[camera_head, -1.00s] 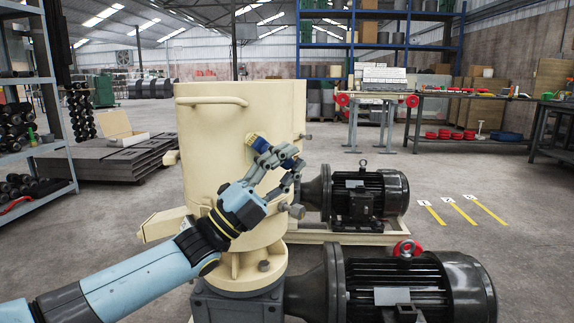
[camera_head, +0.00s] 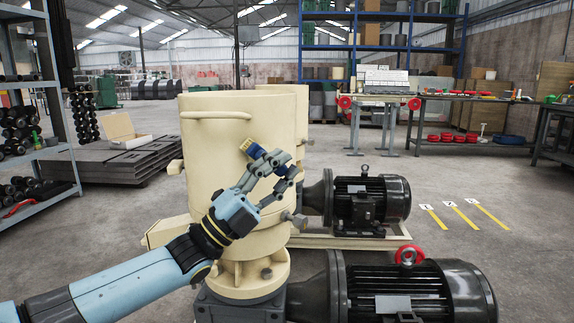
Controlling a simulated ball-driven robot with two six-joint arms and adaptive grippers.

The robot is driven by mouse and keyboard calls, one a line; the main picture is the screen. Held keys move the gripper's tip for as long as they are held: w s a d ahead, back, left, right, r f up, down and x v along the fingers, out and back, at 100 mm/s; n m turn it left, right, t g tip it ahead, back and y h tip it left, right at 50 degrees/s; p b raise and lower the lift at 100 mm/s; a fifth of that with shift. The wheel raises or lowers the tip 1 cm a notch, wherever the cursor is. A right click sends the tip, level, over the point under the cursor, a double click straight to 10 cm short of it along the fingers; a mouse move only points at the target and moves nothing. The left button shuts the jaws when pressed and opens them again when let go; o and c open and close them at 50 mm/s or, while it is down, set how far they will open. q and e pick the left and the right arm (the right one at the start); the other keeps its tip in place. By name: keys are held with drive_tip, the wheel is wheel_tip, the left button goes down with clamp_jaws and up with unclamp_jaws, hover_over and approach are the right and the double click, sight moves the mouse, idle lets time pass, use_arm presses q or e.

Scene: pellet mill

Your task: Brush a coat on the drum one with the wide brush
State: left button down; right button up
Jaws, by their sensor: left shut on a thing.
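The nearest cream drum (camera_head: 212,150) stands upright on a cream flanged base, with a curved handle near its rim. I cannot tell from any label which drum is number one. My left gripper (camera_head: 273,168) is in front of the drum's right side, shut on the wide brush (camera_head: 250,142). The brush shows a dark blue part and a tan part, which points up and left toward the drum wall. I cannot tell if it touches the wall. My right gripper is not in view.
A second cream drum (camera_head: 300,105) stands close behind. Dark motors (camera_head: 370,205) and (camera_head: 410,285) sit to the right of the drums. A metal shelf (camera_head: 35,130) is at the left and workbenches (camera_head: 465,97) at the back right. Floor with yellow marks (camera_head: 462,217) is open at the right.

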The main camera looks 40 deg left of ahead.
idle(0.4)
use_arm(q)
wheel_tip(320, 180, down, 6)
drive_tip(key=b, duration=0.4)
drive_tip(key=shift+r, duration=0.25)
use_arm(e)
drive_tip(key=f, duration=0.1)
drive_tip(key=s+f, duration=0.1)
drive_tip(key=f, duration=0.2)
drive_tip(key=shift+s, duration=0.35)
use_arm(q)
drive_tip(key=shift+d, duration=0.1)
